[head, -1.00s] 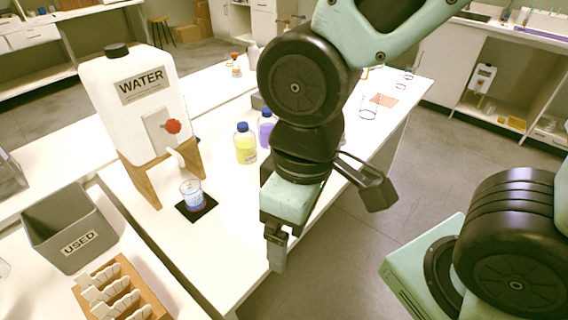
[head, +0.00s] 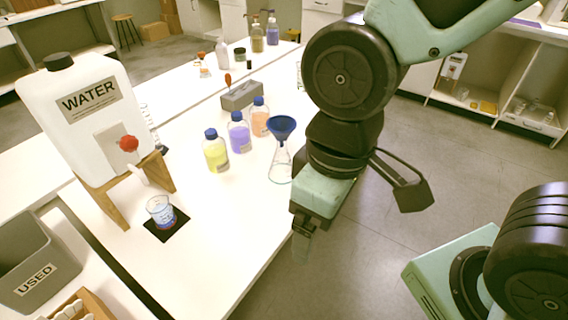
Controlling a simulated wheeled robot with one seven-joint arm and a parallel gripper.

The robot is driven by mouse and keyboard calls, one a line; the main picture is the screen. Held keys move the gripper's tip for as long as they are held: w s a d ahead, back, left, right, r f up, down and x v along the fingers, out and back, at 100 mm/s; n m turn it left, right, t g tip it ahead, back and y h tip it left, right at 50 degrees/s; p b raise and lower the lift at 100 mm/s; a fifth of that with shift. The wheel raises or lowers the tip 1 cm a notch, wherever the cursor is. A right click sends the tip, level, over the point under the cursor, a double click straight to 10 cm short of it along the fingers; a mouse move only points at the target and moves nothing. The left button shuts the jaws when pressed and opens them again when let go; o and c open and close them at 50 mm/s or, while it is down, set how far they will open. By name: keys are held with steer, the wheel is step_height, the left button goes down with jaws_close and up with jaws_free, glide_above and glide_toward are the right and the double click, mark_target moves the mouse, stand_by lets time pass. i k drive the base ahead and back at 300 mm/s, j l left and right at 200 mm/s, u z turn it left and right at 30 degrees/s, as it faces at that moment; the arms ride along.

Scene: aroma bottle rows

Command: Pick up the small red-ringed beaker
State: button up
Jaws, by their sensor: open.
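No small red-ringed beaker can be made out now; my arm covers the far right part of the bench. A clear beaker (head: 161,211) with blue markings stands on a black pad (head: 168,231) below the water tank's tap; I see no clear red ring on it. My gripper (head: 302,248) is open and empty, pointing down past the bench's right edge, over the floor. It is well to the right of that beaker.
A white water tank (head: 85,115) stands on a wooden stand at the left. Yellow (head: 216,153), purple (head: 239,134) and orange (head: 260,119) bottles and a flask with a blue funnel (head: 282,127) stand mid-bench. A grey USED bin (head: 32,265) is lower left. The bench front is clear.

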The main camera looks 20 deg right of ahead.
mark_target(160, 208)
steer(key=i+l+u, duration=0.1)
steer(key=u, duration=0.3)
steer(key=i+l+u, duration=0.15)
steer(key=u, duration=0.25)
steer(key=i+l+u, duration=0.15)
steer(key=u, duration=0.25)
